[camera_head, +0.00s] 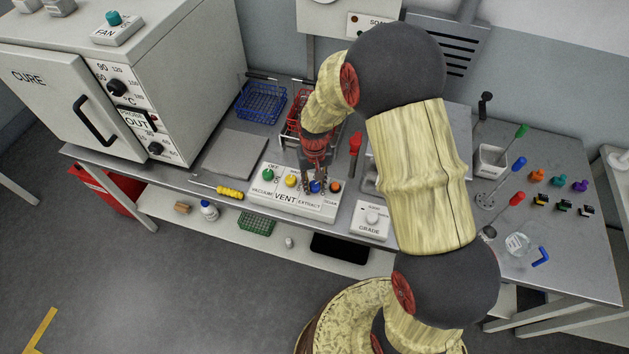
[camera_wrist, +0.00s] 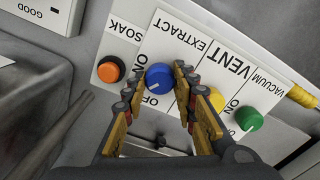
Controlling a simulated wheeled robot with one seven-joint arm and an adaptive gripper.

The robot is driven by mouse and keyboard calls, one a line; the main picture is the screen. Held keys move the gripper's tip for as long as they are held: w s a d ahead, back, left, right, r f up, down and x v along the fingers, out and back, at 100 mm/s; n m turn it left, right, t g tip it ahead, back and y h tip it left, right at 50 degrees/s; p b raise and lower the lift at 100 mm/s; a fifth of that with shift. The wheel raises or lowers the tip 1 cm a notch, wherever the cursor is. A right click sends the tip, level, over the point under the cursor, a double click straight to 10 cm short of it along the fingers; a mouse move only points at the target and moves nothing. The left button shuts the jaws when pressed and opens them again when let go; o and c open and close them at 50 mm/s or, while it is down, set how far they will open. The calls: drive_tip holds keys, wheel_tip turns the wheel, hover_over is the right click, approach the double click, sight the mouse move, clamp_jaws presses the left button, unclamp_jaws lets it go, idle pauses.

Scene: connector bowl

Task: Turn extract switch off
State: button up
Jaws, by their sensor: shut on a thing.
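The blue extract switch (camera_wrist: 159,77) is a round knob on the white vent panel, beside the printed word EXTRACT; the head view also shows it (camera_head: 315,187). A white mark on the knob faces the lower side in the wrist view, near the ON and OFF print. My gripper (camera_wrist: 156,80) has one finger on each side of the blue knob and is shut on it. In the head view my gripper (camera_head: 317,185) reaches down onto the vent panel (camera_head: 285,206) and partly hides the blue knob.
Close by on the panel are an orange soak knob (camera_wrist: 111,69), a green vacuum knob (camera_wrist: 249,119) and a yellow knob (camera_head: 290,180). A grade box (camera_head: 371,220) stands to the right. A yellow-handled screwdriver (camera_head: 229,192) lies to the left.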

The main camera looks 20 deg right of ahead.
sight(314, 184)
drive_tip(key=n+p, duration=0.1)
drive_tip(key=n, duration=0.2)
drive_tip(key=shift+r+n, duration=0.1)
drive_tip(key=shift+n, duration=1.9)
drive_tip(key=o, duration=1.2)
drive_tip(key=shift+c, duration=0.2)
wheel_tip(314, 184, up, 12)
